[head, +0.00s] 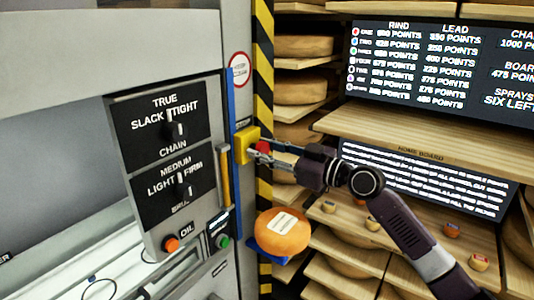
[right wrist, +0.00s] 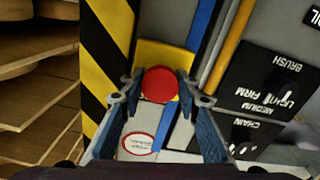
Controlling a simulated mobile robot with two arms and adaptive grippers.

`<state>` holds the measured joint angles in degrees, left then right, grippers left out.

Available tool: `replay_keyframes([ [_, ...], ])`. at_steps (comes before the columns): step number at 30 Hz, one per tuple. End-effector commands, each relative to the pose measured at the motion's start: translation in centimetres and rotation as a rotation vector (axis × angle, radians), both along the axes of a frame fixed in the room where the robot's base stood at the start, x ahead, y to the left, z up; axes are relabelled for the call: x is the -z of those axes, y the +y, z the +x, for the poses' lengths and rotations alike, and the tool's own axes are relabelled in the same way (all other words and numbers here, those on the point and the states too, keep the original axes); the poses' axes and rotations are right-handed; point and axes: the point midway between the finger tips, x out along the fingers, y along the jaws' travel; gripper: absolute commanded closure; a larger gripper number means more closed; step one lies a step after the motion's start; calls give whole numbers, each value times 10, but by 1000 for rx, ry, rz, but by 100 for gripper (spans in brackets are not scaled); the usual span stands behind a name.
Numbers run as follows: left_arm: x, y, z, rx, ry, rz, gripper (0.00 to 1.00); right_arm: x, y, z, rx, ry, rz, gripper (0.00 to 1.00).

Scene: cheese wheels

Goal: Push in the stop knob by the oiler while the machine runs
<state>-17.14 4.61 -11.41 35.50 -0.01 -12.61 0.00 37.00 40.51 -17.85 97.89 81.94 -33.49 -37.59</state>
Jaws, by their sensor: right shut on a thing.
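A red stop knob (head: 263,148) stands on a yellow box (head: 241,147) on the machine's edge. In the right wrist view the round red knob (right wrist: 160,84) sits in front of the yellow box (right wrist: 165,55). My right gripper (head: 254,149) reaches in from the right. Its fingertips (right wrist: 160,90) are on either side of the knob, shut on it. How far the knob is pressed in cannot be seen. The OIL label (head: 186,232) is lower on the machine, near an orange button (head: 171,244) and a green button (head: 223,241). My left gripper is not in view.
A control panel (head: 160,150) with chain and brush dials is left of the yellow box. An orange cheese wheel (head: 282,233) with a white label sits below my right gripper. Wooden shelves (head: 440,130) with score boards (head: 435,65) fill the right side.

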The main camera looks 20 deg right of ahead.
Motion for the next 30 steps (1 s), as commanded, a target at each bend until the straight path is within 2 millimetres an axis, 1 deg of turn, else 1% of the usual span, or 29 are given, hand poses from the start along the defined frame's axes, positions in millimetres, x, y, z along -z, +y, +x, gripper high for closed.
replay_keyframes([
  [1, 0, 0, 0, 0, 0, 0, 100, -2, 0, 0, 0, -2, 2, 100],
  [2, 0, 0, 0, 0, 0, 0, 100, -2, 0, 0, 1, -3, 2, 69],
  [6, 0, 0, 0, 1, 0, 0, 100, -2, 0, 0, 0, -2, 2, 53],
  [7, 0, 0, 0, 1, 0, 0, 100, -2, 0, 0, 0, -2, 2, 51],
  [15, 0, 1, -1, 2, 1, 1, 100, -1, -1, -1, 1, -2, 1, 51],
  [19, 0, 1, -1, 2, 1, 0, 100, 0, -7, -7, 3, -2, -1, 51],
  [22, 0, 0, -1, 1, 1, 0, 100, 1, -17, -20, 2, 0, -3, 51],
  [30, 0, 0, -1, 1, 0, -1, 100, 2, -49, -62, 1, 2, 0, 51],
])
